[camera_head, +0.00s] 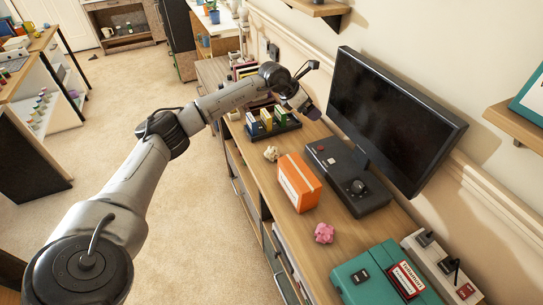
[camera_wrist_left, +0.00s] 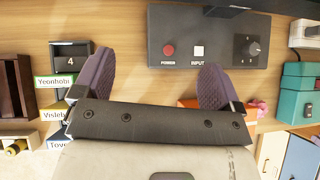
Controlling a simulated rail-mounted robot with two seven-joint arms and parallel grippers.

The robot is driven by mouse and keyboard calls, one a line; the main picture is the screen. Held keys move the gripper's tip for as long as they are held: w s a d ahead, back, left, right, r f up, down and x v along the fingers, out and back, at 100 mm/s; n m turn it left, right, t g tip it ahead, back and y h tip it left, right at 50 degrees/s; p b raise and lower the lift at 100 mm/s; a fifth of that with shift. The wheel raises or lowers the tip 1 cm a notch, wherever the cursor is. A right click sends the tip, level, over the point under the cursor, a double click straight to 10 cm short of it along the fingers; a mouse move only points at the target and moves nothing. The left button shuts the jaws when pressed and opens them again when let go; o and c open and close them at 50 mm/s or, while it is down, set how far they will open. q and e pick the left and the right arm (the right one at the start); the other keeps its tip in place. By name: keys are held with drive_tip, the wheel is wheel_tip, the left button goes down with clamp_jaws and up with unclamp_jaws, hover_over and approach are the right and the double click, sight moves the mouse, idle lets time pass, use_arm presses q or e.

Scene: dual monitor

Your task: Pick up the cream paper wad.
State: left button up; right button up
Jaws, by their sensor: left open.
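The cream paper wad (camera_head: 271,153) is a small crumpled ball on the wooden counter (camera_head: 262,178), between the black organizer and the orange box in the head view. I do not see it in the left wrist view, where my gripper body covers the lower middle. My left gripper (camera_head: 308,109) is beyond the wad and to its right, above the counter near the monitor. Its two purple fingers stand wide apart in the left wrist view (camera_wrist_left: 155,85), with nothing between them. My right gripper is not in view.
An orange box (camera_head: 299,183) and a black control console (camera_head: 345,175) stand near the wad. A pink wad (camera_head: 324,233) and a teal box (camera_head: 380,277) are nearer. A black organizer (camera_head: 272,125) lies beyond, and a monitor (camera_head: 390,115) is on the right.

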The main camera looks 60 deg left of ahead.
use_arm(q)
drive_tip(key=s+a+f+g+y, duration=0.1)
drive_tip(key=s+a+f+g, duration=0.1)
drive_tip(key=s+f+g, duration=0.25)
drive_tip(key=m+g+y, duration=0.1)
drive_tip(key=m+g, duration=0.1)
drive_tip(key=g, duration=0.2)
hover_over(272, 149)
wheel_tip(272, 149, down, 9)
drive_tip(key=shift+w+d+r+b, duration=0.1)
drive_tip(key=shift+b, duration=0.95)
drive_tip(key=shift+f+b, duration=0.9)
drive_tip(key=shift+f, duration=1.75)
drive_tip(key=shift+c, duration=0.2)
drive_tip(key=c, duration=1)
